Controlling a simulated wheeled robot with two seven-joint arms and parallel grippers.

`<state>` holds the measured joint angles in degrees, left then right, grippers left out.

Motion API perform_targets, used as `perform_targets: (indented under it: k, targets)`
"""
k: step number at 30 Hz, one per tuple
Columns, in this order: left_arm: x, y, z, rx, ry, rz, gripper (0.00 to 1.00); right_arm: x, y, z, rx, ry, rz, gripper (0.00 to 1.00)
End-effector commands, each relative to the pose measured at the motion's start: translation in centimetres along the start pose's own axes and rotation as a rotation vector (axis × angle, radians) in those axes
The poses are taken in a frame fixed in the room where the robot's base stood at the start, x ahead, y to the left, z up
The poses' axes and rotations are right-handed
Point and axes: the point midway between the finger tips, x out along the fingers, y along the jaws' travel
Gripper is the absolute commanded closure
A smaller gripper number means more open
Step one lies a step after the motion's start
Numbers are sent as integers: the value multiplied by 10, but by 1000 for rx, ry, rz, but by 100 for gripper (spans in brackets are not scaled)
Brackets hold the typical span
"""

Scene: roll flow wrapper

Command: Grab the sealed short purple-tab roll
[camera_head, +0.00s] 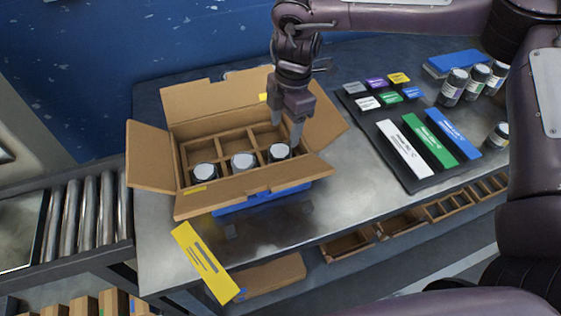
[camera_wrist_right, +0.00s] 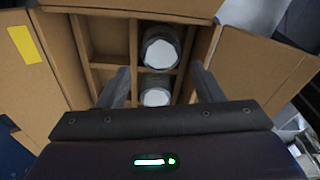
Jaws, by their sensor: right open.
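A short piece with a purple label (camera_head: 376,84) lies in the back row of the dark tray, between a grey one (camera_head: 355,88) and a yellow one (camera_head: 399,78). It is too small to tell whether it is sealed. My right gripper (camera_head: 286,137) is open over the divided cardboard box (camera_head: 153,180), well left of the purple piece. Its fingers point down by the rightmost white-lidded jar (camera_head: 279,152). In the right wrist view two jars (camera_wrist_right: 160,50) show beyond the open fingers (camera_wrist_right: 162,88). My left gripper is out of view.
The box's near row holds three jars; its far compartments look empty. The dark tray (camera_head: 398,150) also holds long white, green and blue pieces. Several jars (camera_head: 453,87) stand at the right. A yellow card (camera_head: 204,262) hangs at the front edge. Rollers (camera_head: 88,218) lie left.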

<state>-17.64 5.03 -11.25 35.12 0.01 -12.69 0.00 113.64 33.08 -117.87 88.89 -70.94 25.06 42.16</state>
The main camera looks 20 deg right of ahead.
Motion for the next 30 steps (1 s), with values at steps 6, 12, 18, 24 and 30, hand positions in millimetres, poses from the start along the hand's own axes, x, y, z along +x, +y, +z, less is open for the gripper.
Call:
perform_targets:
  k: [6, 12, 18, 24, 30]
  targets:
    - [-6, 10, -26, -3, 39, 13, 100, 23, -1, -1, 0, -1, -5, 40]
    - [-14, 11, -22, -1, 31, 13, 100, 53, -2, -4, -1, -2, -5, 40]
    - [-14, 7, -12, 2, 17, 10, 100, 70, -1, -3, 2, -1, -3, 40]
    - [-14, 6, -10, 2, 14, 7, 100, 71, -1, -3, 1, -1, -2, 40]
    - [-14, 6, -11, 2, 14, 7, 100, 71, -1, -3, 1, -1, -2, 65]
